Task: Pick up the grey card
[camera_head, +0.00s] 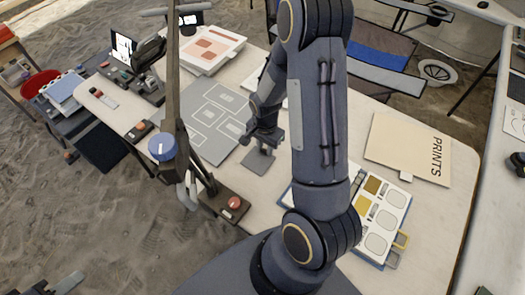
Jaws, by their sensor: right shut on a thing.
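My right arm rises through the middle of the view and bends down to the table. My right gripper (264,140) is shut on the grey card (258,161), a small flat grey piece just below its fingers. The card is at the right side of the grey mat; I cannot tell whether it touches the table. The grey mat (190,112) has several pale outlined rectangles. At the bottom left corner, part of my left gripper (66,284) shows, away from the table; its jaws are unclear.
A desk lamp's arm with a blue knob (161,147) stands left of the mat. A tray with pale slots and yellow cards (372,215) lies right of my arm. A beige PRINTS folder (408,148) lies beyond it. A white sheet with orange patches (208,48) lies at the back.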

